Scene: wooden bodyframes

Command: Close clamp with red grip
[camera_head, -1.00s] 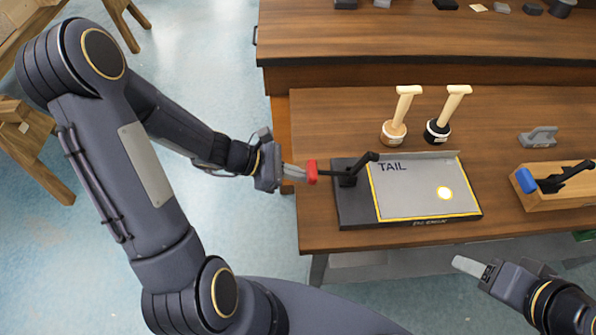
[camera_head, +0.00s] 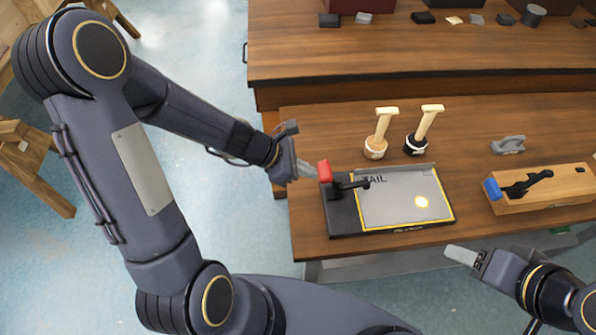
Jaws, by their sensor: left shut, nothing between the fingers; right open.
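The clamp with the red grip (camera_head: 325,171) sits on the left end of a dark base board (camera_head: 342,222) near the table's left edge. Its red grip stands up above the board's left edge. Its black arm (camera_head: 352,184) reaches right, low over the grey plate marked "TAIL" (camera_head: 400,205); I cannot tell whether its tip touches the plate. My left gripper (camera_head: 311,170) is shut and empty, its fingertips close against the left side of the red grip. My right gripper (camera_head: 462,256) is open and empty in front of the table, at the lower right.
A wooden block (camera_head: 555,193) with a blue-gripped clamp (camera_head: 492,188) lies to the right. Two wooden-handled stamps (camera_head: 376,146) (camera_head: 417,144) stand behind the plate. A grey part (camera_head: 508,145) lies at the back right. Bare tabletop (camera_head: 460,155) lies between them.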

